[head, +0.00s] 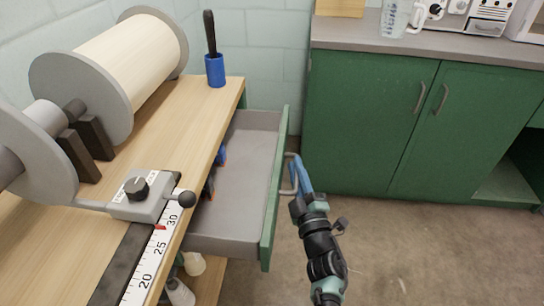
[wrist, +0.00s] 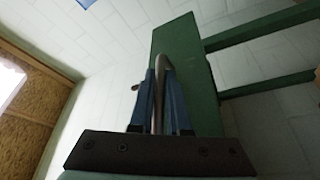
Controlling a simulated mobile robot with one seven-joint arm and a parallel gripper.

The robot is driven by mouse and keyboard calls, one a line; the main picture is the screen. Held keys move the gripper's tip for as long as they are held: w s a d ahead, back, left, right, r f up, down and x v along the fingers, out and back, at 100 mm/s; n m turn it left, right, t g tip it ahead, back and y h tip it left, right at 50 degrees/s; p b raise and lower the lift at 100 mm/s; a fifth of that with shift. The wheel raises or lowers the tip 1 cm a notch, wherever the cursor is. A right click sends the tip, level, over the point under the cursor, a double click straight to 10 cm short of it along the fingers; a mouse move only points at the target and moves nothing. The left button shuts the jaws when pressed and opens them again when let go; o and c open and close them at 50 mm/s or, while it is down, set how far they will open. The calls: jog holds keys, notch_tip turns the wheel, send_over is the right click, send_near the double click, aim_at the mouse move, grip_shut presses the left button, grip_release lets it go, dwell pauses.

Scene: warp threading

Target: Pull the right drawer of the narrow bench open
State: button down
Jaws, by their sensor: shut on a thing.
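The right drawer (head: 236,170) of the narrow bench is pulled out, with its grey inside showing and a few blue-ended items partly hidden under the bench top. Its green front (head: 277,190) faces right and carries a metal bar handle (head: 288,174). My gripper (head: 297,170) is at this handle, with blue fingers shut on it. In the wrist view the handle (wrist: 165,75) stands between the two fingers, in front of the green drawer front (wrist: 195,60). The narrow bench (head: 205,130) has a wooden top.
A large spool (head: 125,62), a knob device (head: 142,196) and a ruler scale (head: 157,250) sit on the bench top. A blue cup (head: 215,70) with a dark-handled tool stands at its far end. A green cabinet (head: 370,120) stands behind right. The floor (head: 430,250) to the right is clear.

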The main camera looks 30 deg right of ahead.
jog(key=s+d+p, duration=0.1)
jog(key=s+d, duration=0.2)
jog(key=d, duration=0.2)
jog(key=shift+s, duration=0.3)
jog(key=shift+f, duration=0.1)
jog(key=c, duration=1.2)
grip_release()
jog(key=shift+o, duration=0.2)
jog(key=p+v, duration=0.3)
jog(key=v, duration=0.9)
jog(key=shift+s, duration=0.4)
